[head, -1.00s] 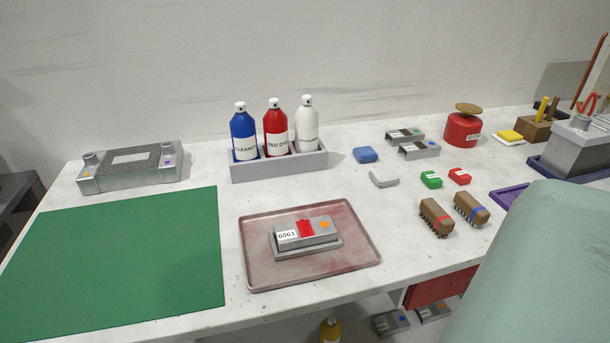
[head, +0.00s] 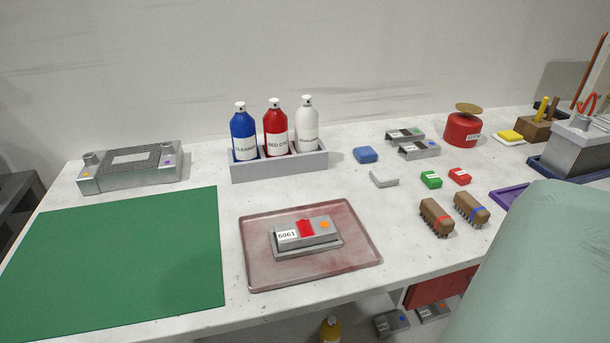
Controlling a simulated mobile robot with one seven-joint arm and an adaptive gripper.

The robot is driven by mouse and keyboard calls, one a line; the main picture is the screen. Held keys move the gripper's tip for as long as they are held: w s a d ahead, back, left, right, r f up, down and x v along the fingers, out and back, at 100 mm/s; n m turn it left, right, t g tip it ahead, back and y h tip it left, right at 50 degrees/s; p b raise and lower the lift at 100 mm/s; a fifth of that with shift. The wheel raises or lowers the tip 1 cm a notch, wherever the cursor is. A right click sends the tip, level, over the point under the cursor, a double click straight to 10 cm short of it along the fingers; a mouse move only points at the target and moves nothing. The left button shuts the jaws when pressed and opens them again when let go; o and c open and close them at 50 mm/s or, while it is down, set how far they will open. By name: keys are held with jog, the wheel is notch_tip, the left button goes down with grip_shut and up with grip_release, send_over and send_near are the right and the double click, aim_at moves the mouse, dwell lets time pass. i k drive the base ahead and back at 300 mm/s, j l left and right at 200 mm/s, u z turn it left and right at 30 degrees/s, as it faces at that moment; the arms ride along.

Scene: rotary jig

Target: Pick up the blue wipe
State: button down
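The blue wipe (head: 366,155) is a small folded blue pad. It lies flat on the white table in the head view, right of the bottle rack and behind a similar white pad (head: 384,178). Nothing touches it or covers it. My gripper is not in the head view, so I cannot see whether it is open or shut.
A grey rack (head: 279,169) with blue, red and white spray bottles stands left of the wipe. Grey metal blocks (head: 418,149) lie to its right.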

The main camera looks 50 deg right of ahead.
aim_at(364, 154)
jog(key=k+z, duration=0.1)
jog(key=z, duration=0.3)
jog(key=k+z, duration=0.1)
jog(key=z, duration=0.3)
jog(key=k+z, duration=0.1)
jog(key=z, duration=0.25)
jog(key=k+z, duration=0.1)
jog(key=z, duration=0.3)
